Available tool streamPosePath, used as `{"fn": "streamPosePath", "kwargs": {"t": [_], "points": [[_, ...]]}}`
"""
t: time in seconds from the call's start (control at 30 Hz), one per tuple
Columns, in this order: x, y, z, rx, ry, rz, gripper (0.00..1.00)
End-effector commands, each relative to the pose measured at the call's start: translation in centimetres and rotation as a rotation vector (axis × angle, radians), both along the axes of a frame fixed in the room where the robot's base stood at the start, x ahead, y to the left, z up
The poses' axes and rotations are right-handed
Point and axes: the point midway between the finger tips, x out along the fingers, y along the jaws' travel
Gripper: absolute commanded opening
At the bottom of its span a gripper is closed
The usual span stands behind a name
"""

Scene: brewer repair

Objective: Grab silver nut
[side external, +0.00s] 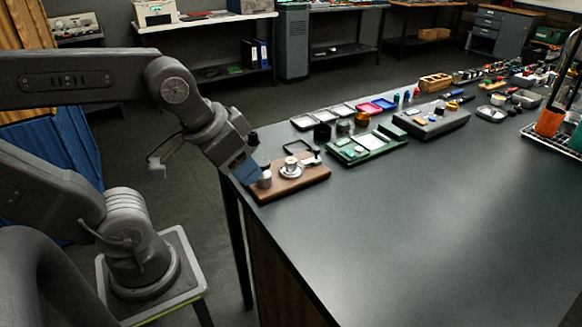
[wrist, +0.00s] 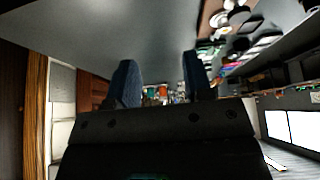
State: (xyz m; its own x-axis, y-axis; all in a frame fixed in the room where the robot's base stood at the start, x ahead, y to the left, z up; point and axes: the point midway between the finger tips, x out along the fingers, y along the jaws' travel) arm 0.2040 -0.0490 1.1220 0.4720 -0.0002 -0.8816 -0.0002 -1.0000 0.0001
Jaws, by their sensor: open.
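My gripper (side external: 246,170) is at the near left edge of the table, at the left end of a brown wooden board (side external: 310,181). In the wrist view its two blue fingers (wrist: 160,84) stand wide apart with nothing between them. A small silver-grey cylinder (side external: 264,180) stands on the board close beside the fingers. I cannot make out which small piece is the silver nut. The board also shows at the wrist view's upper right (wrist: 209,19).
A green tray (side external: 366,148) and a grey case (side external: 432,121) lie farther along the table. Several shallow trays (side external: 341,111) line the far edge. An orange cup (side external: 549,121) stands in a rack at right. The dark tabletop (side external: 400,230) is clear in front.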

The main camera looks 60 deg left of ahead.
Motion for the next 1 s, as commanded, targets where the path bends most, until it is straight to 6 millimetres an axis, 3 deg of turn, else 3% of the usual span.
{"fn": "streamPosePath", "kwargs": {"t": [0.43,0.57,0.67,0.8,1.0], "points": [[0.0,0.0,0.0,-0.001,0.001,0.003,0.43],[1.1,0.5,0.5,-0.023,0.028,0.075,0.43],[3.2,1.4,1.3,-0.067,0.078,0.222,0.43],[7.5,3.8,2.0,-0.142,0.166,0.526,0.43],[13.5,8.0,1.3,-0.218,0.263,0.975,0.43]]}}
